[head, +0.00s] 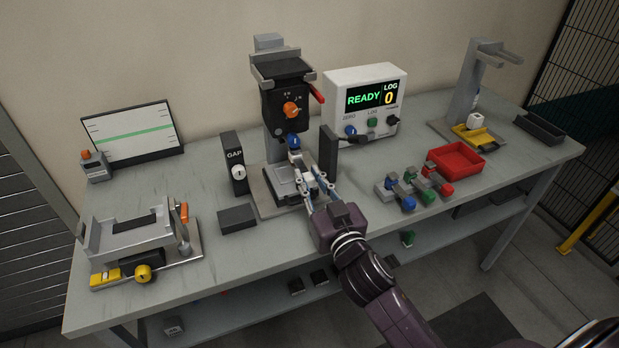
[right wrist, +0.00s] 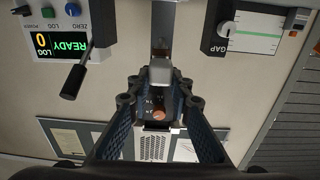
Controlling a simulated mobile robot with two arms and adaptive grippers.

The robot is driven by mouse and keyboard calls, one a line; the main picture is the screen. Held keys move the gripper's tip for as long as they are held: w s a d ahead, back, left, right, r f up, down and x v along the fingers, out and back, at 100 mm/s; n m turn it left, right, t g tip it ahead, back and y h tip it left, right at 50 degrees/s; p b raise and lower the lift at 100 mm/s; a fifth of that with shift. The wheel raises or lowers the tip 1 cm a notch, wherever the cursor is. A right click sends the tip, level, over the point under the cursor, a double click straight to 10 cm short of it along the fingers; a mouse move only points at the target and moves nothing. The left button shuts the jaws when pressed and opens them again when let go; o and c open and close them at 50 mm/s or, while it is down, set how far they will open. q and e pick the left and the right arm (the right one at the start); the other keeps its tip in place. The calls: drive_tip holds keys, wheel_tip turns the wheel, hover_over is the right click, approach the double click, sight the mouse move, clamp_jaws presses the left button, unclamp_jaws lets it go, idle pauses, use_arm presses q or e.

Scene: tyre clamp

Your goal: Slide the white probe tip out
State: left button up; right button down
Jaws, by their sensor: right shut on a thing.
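My right gripper (head: 311,180) reaches into the central test stand (head: 272,192), low down and below its blue-tipped plunger (head: 293,141). In the right wrist view its two fingers (right wrist: 160,88) are shut on a small pale block (right wrist: 160,70), which looks like the white probe tip. In the head view the fingers mostly hide this piece. I cannot tell how far it sits in its seat. My left gripper is not in view.
A dark upright post (head: 328,152) with a lever stands close right of the gripper. The GAP block (head: 233,163) stands left of the stand. The display box (head: 364,102) reads READY, LOG 0. Blue, green and red small parts (head: 421,184) and a red tray (head: 456,160) lie right.

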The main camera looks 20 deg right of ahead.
drive_tip(key=s, duration=0.6)
idle(0.4)
drive_tip(key=shift+d, duration=0.1)
